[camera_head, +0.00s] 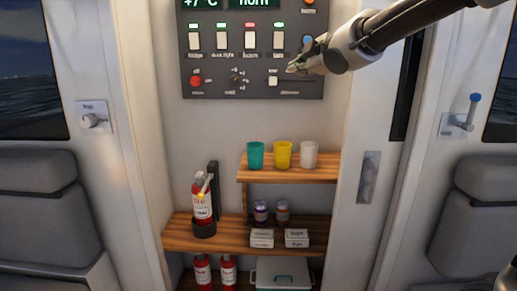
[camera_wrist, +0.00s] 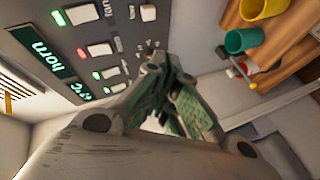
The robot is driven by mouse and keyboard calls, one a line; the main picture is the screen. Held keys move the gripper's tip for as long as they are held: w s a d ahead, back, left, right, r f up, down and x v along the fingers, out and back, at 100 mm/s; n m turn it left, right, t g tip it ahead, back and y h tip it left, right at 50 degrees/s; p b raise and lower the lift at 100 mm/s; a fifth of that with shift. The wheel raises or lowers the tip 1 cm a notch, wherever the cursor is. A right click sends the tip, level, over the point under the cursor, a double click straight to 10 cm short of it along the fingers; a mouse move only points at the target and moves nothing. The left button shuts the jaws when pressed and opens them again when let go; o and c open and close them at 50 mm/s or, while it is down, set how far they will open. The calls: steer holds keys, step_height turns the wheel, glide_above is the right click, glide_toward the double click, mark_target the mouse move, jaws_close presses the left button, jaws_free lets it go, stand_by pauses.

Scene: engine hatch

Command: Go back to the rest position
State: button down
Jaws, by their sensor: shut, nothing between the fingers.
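My gripper (camera_head: 292,69) is at the end of my arm, which reaches in from the upper right of the head view. It is in front of the lower right part of the grey control panel (camera_head: 225,75), close to a slider with a white knob (camera_head: 272,81). The gripper also shows in the wrist view (camera_wrist: 170,65), its fingers together with nothing between them. The panel fills the upper left of the wrist view (camera_wrist: 125,45). I cannot tell whether the fingertips touch the panel.
Below the panel are wooden shelves with teal (camera_head: 255,155), yellow (camera_head: 282,154) and white (camera_head: 309,154) cups, a fire extinguisher (camera_head: 202,200), jars (camera_head: 261,212) and small boxes (camera_head: 262,238). Seats (camera_head: 45,210) and windows flank the niche. The wall between panel and cups is bare.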

steer(key=s+d+f+m+g+h, duration=0.5)
steer(key=s+d+f+m, duration=0.5)
steer(key=s+d+f, duration=0.4)
steer(key=s+d+f+m+g, duration=0.1)
steer(key=s+d+f+m, duration=0.1)
steer(key=s, duration=0.5)
steer(key=s+d+f+m+g, duration=0.1)
steer(key=s+d+f+m, duration=0.2)
steer(key=s+d, duration=0.2)
steer(key=s+d+f+m+g+h, duration=0.1)
steer(key=s+d+f+m, duration=0.1)
steer(key=s, duration=0.7)
steer(key=shift+s+d+f+m+g, duration=0.2)
steer(key=shift+d+m+g, duration=0.2)
steer(key=shift+d+m, duration=0.35)
steer(key=shift+w+d, duration=0.1)
